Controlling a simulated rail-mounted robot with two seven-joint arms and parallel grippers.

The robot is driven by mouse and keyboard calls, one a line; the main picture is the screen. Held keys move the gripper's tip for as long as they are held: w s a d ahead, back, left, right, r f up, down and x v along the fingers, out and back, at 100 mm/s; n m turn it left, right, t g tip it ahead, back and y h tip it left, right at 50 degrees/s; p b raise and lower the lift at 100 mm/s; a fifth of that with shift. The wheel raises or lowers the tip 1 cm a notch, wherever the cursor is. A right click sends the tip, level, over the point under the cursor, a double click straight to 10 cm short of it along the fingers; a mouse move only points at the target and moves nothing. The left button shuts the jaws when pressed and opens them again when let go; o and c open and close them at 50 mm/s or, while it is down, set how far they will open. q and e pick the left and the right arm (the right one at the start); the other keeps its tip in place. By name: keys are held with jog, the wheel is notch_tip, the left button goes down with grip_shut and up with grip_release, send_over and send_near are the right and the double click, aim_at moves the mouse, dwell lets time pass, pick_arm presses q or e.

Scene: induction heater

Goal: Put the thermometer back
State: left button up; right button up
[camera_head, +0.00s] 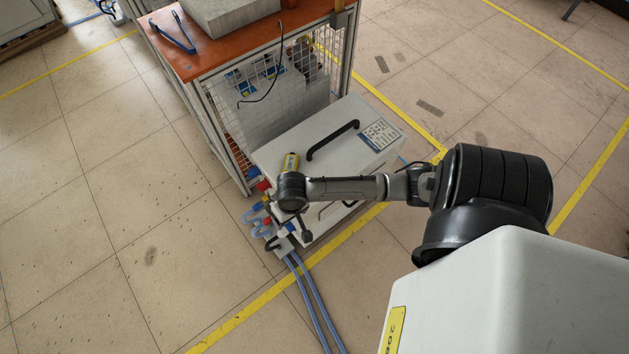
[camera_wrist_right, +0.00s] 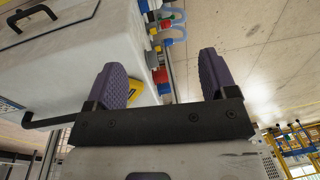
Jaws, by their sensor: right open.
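My right gripper (camera_wrist_right: 163,62) is open in the right wrist view, its two dark purple fingers apart with nothing between them. In the head view my right arm reaches in from the right over the near end of a white cabinet, and its wrist hides the fingers. A yellow patch also shows behind the left finger in the wrist view (camera_wrist_right: 135,87). I cannot tell whether either is the thermometer; no thermometer is clearly recognisable. My left gripper is out of view.
The white cabinet (camera_head: 345,152) has black handles. Colored connectors and blue hoses (camera_head: 262,222) crowd its near end. Behind it stands an orange-topped table (camera_head: 222,60) with mesh sides, a blue tool (camera_head: 172,35) and a hanging black cable (camera_head: 268,92). The tiled floor at left is clear.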

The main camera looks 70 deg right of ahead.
pick_arm(q)
jog(key=shift+s, duration=0.1)
pick_arm(e)
jog(key=s+a+r+n+t, duration=0.2)
jog(key=s+a+r+n, duration=0.6)
jog(key=s, duration=0.3)
jog(key=shift+s+r+n+h, duration=0.3)
jog(key=shift+n, duration=0.1)
pick_arm(q)
jog(key=shift+d, duration=0.1)
pick_arm(e)
jog(key=shift+w, duration=0.1)
pick_arm(q)
jog(key=shift+r, duration=0.1)
pick_arm(e)
jog(key=shift+r, duration=0.1)
pick_arm(q)
notch_tip(320, 180, up, 46)
jog(key=p, duration=4.6)
pick_arm(e)
notch_tip(320, 180, up, 46)
pick_arm(q)
jog(key=shift+r, duration=0.1)
pick_arm(e)
jog(key=shift+a, duration=0.1)
